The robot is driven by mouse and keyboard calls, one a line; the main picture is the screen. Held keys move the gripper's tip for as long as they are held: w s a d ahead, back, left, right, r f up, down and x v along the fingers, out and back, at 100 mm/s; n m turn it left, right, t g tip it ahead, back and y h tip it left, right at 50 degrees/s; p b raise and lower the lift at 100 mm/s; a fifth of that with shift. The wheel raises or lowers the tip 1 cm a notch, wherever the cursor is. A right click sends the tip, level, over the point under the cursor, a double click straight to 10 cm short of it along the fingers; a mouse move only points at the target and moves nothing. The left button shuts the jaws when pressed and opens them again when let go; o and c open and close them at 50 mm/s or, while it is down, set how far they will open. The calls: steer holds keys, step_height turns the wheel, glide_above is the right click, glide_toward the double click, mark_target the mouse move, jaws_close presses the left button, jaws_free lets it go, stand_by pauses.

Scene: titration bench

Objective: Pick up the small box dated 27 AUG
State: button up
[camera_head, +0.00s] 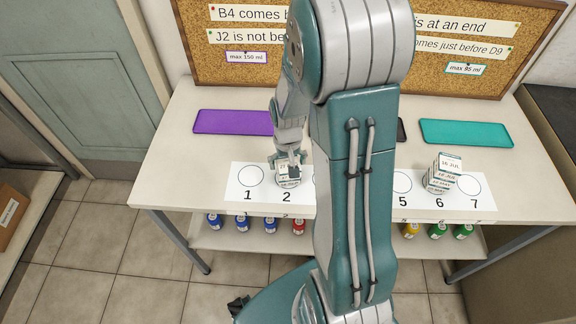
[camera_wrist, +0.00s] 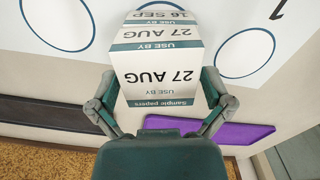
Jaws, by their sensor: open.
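The small box dated 27 AUG (camera_wrist: 158,75) is white with teal bands and reads "USE BY 27 AUG" and "Sample papers" upside down in the wrist view. It sits on top of a stack, with a box dated 16 SEP (camera_wrist: 160,15) partly showing beneath it. In the head view the 27 AUG box (camera_head: 288,171) is at circle 2, partly covered by my gripper. My gripper (camera_wrist: 160,103) is open, with one finger on each side of the 27 AUG box. I cannot tell whether the fingers touch it.
A second stack of boxes, topped by one dated 16 JUL (camera_head: 450,163), stands near circle 6. A purple mat (camera_head: 232,122) and a teal mat (camera_head: 466,133) lie at the back of the table. Several coloured bottles stand on the shelf (camera_head: 255,238) below. Circle 1 (camera_head: 251,176) is empty.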

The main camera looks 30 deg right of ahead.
steer(key=shift+d, duration=0.15)
steer(key=c, duration=0.9)
steer(key=shift+a+r, duration=0.15)
steer(key=shift+a, duration=0.05)
